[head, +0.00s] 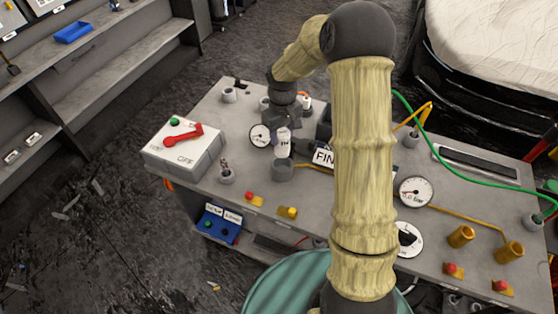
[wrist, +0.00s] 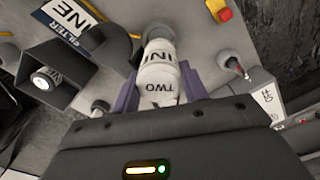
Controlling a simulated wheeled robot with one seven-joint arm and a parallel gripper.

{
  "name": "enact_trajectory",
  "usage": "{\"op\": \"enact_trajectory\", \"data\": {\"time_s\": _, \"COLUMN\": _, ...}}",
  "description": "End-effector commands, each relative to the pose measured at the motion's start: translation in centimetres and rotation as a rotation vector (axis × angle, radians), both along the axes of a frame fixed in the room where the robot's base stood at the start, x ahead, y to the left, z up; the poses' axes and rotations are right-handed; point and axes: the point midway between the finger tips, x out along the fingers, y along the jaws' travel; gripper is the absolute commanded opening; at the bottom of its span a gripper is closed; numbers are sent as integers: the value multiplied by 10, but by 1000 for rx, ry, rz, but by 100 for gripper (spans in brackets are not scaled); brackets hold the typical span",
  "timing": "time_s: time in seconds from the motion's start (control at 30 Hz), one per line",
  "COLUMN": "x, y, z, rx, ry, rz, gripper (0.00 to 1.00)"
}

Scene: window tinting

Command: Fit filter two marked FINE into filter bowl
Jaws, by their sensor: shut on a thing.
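A white filter (wrist: 160,78) marked TWO and FINE is between the two purple fingers of my gripper (wrist: 158,92), which is shut on it. In the head view the filter (head: 283,141) hangs below my gripper (head: 283,122), roughly upright. The grey round filter bowl (head: 283,172) stands on the bench directly below the filter's lower end in the picture. I cannot tell whether that end is inside the bowl's mouth or just above it. In the wrist view the filter's far end hides most of what lies beyond.
A FINE sign (head: 323,157) stands right of the bowl, and a dark holder (wrist: 45,75) is beside it. A gauge (head: 259,135) and a switch box with a red lever (head: 184,135) are left.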

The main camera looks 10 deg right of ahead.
Motion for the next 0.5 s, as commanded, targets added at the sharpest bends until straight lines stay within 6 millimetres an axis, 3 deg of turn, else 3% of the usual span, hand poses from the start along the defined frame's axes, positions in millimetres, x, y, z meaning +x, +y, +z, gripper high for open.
{"op": "enact_trajectory", "data": {"time_s": 0.37, "x": 0, "y": 0, "z": 0, "rx": 0, "ry": 0, "rz": 4, "gripper": 20}}
{"op": "enact_trajectory", "data": {"time_s": 0.5, "x": 0, "y": 0, "z": -13, "rx": 0, "ry": 4, "rz": 4, "gripper": 20}}
